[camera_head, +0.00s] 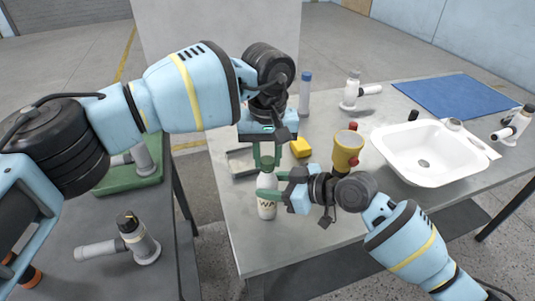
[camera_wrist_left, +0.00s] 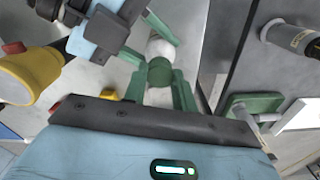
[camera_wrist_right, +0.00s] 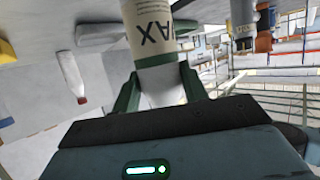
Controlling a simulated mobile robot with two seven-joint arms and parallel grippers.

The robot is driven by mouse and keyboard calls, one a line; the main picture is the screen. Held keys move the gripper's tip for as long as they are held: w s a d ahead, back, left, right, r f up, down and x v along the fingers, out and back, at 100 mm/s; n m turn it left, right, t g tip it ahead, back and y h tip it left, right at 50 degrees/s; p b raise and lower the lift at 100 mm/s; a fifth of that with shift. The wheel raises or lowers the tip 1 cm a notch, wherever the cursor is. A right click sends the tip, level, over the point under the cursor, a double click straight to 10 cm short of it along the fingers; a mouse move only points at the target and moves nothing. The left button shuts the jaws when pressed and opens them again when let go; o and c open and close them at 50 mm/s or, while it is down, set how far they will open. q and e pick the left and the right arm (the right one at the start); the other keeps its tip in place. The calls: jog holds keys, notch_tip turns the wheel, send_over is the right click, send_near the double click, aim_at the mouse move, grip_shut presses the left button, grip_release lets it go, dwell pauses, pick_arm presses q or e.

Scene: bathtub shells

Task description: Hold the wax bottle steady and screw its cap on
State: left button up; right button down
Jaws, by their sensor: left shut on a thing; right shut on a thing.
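The wax bottle (camera_head: 266,209) is white with a cream "WAX" label and stands upright near the table's front left edge. My right gripper (camera_head: 267,189) comes from the right and is shut on its upper part. The bottle body (camera_wrist_right: 154,38) also shows between the fingers in the right wrist view. The green cap (camera_wrist_left: 160,72) is lined up over the bottle's top in the left wrist view. My left gripper (camera_head: 266,157) points down and is shut on the cap, directly above the right gripper. The fingers hide the joint between cap and neck, so I cannot tell how they meet.
A yellow cup-like thing (camera_head: 347,151) and a yellow block (camera_head: 300,147) stand close behind my right gripper. A white sink (camera_head: 400,168) and a blue mat (camera_head: 450,95) occupy the right.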

pick_arm(q)
jog(key=m, duration=0.9)
jog(key=o, duration=0.9)
jog(key=shift+o, duration=0.2)
jog(key=shift+r, duration=2.25)
jog(key=shift+c, duration=0.4)
